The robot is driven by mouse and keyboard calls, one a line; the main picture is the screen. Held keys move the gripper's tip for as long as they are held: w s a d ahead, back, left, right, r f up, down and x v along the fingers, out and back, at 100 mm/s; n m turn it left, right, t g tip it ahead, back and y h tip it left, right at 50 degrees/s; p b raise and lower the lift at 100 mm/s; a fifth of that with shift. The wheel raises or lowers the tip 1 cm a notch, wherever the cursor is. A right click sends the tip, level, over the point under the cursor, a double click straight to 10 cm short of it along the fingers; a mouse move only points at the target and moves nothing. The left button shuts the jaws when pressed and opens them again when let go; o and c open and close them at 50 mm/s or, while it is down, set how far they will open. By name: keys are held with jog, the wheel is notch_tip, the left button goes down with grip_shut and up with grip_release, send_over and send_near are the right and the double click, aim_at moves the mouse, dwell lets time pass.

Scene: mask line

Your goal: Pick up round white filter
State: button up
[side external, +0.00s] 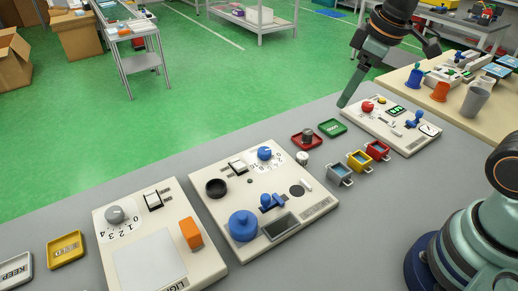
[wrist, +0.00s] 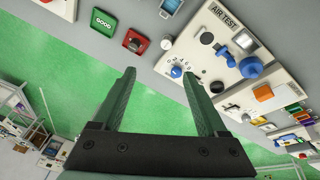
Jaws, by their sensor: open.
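The round white filter (side external: 302,158) is a small ribbed white cylinder standing on the grey table, just in front of the red tray. In the wrist view the round white filter (wrist: 167,42) lies beyond my fingertips, near the edge of the test panel. My gripper (side external: 346,98) is raised above the far part of the table, to the right of the filter in the side view. In the wrist view my gripper (wrist: 158,73) has its two green fingers wide apart, with nothing between them.
A red tray (wrist: 127,38) holding a dark round piece and a green tray (side external: 332,128) sit behind the filter. The air test panel (side external: 290,222) is close by on the left. Grey, yellow and red bins (side external: 377,151) stand to the right, before another panel (side external: 428,142).

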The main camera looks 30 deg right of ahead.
jog(key=w+a+f+n+g, duration=0.1)
jog(key=w+f+n+g, duration=0.1)
jog(key=w+f+n, duration=0.25)
jog(key=n+g, duration=0.2)
jog(key=n, duration=0.4)
send_over(303, 155)
jog(key=f, duration=1.2)
jog(key=shift+w+f, duration=0.25)
jog(key=shift+f, duration=0.05)
jog(key=shift+s+a+f, duration=0.1)
jog(key=shift+s+f, duration=0.05)
jog(key=shift+f, duration=1.2)
jog(key=shift+s+f, duration=0.15)
jog(key=shift+f, duration=1.15)
jog(key=shift+c, duration=0.3)
grip_shut()
jog(key=shift+r, duration=0.1)
